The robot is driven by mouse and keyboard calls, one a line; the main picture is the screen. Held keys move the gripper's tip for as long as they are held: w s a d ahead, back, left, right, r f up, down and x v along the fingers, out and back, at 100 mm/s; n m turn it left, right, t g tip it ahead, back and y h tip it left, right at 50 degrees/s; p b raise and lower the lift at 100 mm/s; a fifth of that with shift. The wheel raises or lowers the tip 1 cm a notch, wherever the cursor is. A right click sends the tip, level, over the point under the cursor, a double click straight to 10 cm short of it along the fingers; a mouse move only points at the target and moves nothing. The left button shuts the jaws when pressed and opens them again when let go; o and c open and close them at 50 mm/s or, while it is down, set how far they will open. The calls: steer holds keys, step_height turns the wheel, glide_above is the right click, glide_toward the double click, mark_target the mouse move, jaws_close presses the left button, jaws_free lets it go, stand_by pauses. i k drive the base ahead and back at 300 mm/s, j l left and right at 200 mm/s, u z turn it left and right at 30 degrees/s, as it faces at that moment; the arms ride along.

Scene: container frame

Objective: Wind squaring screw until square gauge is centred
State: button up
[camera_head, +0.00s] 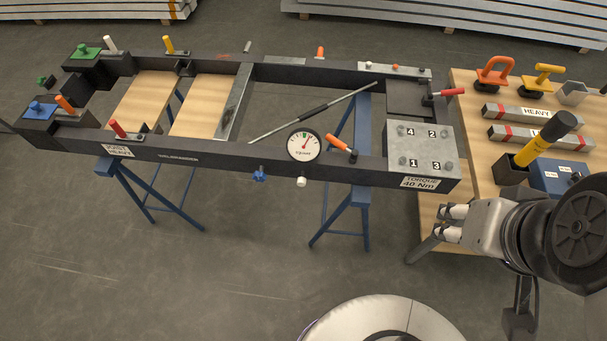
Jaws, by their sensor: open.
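The square gauge (303,146) is a round white dial on the front rail of the dark frame (225,157). Its thin red needle points roughly upward, leaning right; its exact reading is too small to tell. A diagonal rod with a dark sleeve (313,112) spans the bay behind the gauge. A blue star knob (259,175) and a white knob (301,182) hang below the front rail. I cannot tell which of these is the squaring screw. My gripper (449,222) is open and empty at the right, beyond the frame's right end, apart from gauge, rod and knobs.
An orange handle (341,144) sits right of the gauge. A numbered metal block (420,147) is on the frame's right end. Blue trestles (351,215) stand below. The floor in front is clear.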

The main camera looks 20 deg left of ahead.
mark_target(259, 176)
steer(key=u, duration=1.4)
